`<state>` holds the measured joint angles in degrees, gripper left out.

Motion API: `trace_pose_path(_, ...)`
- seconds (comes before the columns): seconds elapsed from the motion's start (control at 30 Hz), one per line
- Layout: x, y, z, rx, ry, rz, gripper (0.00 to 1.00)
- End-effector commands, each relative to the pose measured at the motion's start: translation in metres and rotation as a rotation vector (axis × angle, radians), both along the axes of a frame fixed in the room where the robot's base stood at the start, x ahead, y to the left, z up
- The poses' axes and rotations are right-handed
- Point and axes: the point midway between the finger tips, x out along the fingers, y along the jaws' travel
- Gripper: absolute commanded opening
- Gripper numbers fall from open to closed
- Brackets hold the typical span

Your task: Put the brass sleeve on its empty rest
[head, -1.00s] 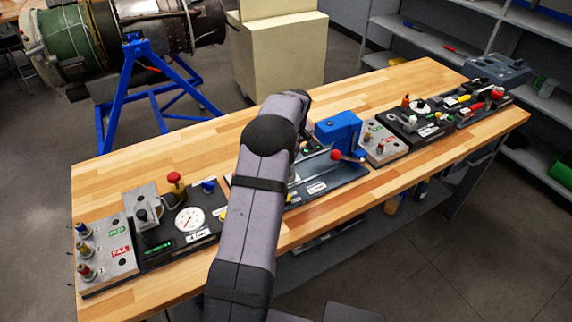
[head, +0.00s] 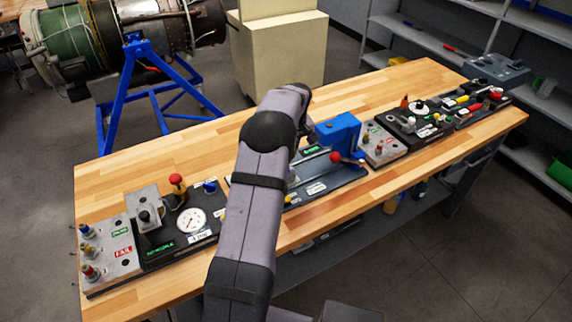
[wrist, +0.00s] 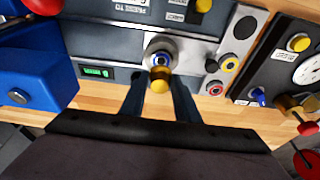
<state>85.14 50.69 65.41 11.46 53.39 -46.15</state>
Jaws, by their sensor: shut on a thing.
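In the wrist view my gripper (wrist: 160,86) has its two dark fingers on either side of a small brass-yellow piece, which I take to be the brass sleeve (wrist: 160,77). The gripper is shut on it. Just beyond the sleeve, in line with it, is a round silver fitting with a blue ring (wrist: 162,57) on a grey plate. I cannot tell whether the sleeve touches this fitting. In the head view my arm hides the gripper and the sleeve. I cannot make out an empty rest for certain.
A blue block (head: 338,134) with a red-knobbed lever (head: 336,157) stands on the middle fixture. To its left are a dial gauge (head: 191,220) and a plate with several posts (head: 118,235). More fixtures stand to the right. The bench's back strip is clear.

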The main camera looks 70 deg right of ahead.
Motion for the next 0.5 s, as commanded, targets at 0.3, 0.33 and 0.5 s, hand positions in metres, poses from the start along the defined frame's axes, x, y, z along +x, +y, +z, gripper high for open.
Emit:
trace_pose_path(0.3, 0.000, 0.000, 0.027, -0.001, 0.000, 0.000, 0.00)
trace_pose_path(0.33, 0.000, 0.000, 0.029, -0.001, 0.000, 0.000, 0.00)
trace_pose_path(0.5, 0.000, 0.000, 0.035, -0.001, 0.001, 0.000, 0.00)
